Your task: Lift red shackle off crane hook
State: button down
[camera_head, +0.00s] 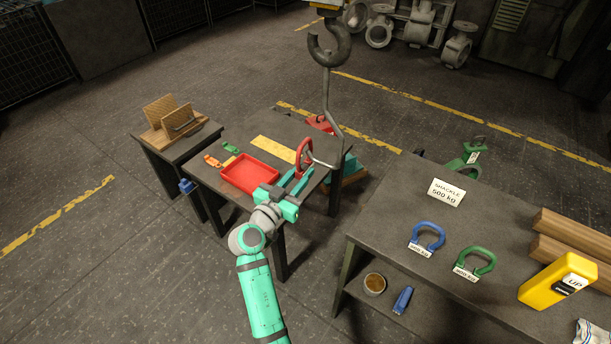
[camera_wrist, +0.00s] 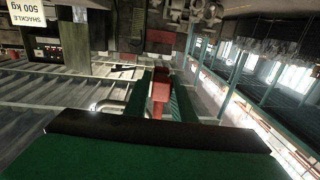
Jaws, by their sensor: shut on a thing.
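The red shackle (camera_head: 304,150) is upright above the middle table, at the lower bent end of a thin grey rod. This rod (camera_head: 327,95) hangs from the large grey crane hook (camera_head: 330,48); its low end curves by the shackle's loop. I cannot tell whether the rod still bears the shackle. My gripper (camera_head: 299,178) is shut on the lower part of the shackle.
A red tray (camera_head: 250,174) and small green and orange pieces are on the middle table. A right-hand table (camera_head: 395,215) bears a "SHACKLE 500 KG" sign (camera_head: 446,192), blue (camera_head: 428,236) and green (camera_head: 476,263) shackles and a yellow box (camera_head: 556,281). Floor lies open at left.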

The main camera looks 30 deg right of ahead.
jog(key=shift+w+a, duration=0.15)
jog(key=shift+w, duration=0.1)
jog(key=w, duration=0.1)
jog(key=w+a, duration=0.1)
jog(key=shift+w+a, duration=0.1)
jog(key=shift+w, duration=0.2)
dwell(0.6)
jog(key=shift+a, duration=0.1)
jog(key=shift+w+a, duration=0.35)
jog(key=shift+w, duration=0.35)
jog(key=shift+w+a, duration=0.3)
jog(key=shift+w, duration=0.4)
